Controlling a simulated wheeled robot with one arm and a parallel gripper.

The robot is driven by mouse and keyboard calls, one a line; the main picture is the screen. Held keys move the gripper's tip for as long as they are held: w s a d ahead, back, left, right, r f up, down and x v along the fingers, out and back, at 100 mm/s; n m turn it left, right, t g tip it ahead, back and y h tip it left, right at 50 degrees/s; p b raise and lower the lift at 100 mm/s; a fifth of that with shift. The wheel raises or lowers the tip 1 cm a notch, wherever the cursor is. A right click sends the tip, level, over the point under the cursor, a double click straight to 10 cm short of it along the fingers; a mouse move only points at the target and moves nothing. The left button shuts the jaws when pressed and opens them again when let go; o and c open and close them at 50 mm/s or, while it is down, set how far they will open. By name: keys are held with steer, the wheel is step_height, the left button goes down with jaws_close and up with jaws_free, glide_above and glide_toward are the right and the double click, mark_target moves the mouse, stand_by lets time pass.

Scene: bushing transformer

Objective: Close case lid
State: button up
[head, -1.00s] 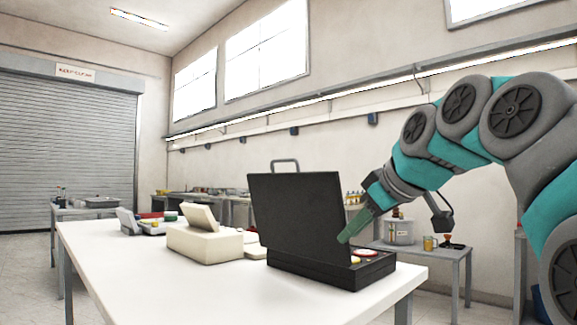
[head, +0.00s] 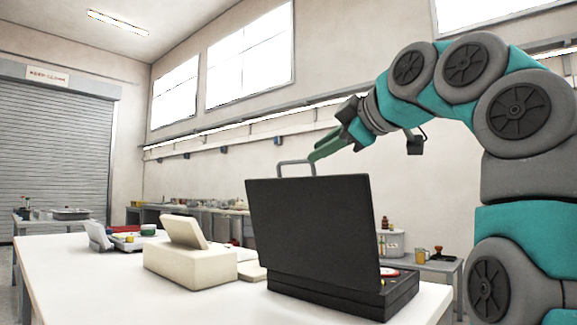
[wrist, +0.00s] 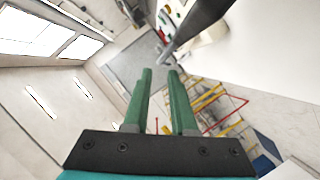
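The black case (head: 345,297) stands on the white table with its lid (head: 312,228) raised, nearly upright and slightly tilted. A grey handle (head: 281,163) sticks up from the lid's top edge. My gripper (head: 314,156) is above the lid, its green fingertips by the handle's upper right corner; I cannot tell if they touch it. A dark grey bar (wrist: 192,28), perhaps the handle or lid edge, lies just beyond the fingertips. The lid hides most of the case's inside.
A cream box (head: 190,264) with a raised part stands left of the case on the white table (head: 85,285). Small coloured items (head: 125,238) lie farther left. A side table with a pot (head: 392,243) stands behind the case at right.

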mark_target(300, 161)
steer(key=x, duration=0.7)
steer(key=shift+w+a+p, duration=0.15)
steer(key=shift+w+p, duration=0.1)
steer(key=shift+p, duration=0.05)
steer(key=shift+c, duration=0.2)
jaws_close()
stand_by(0.9)
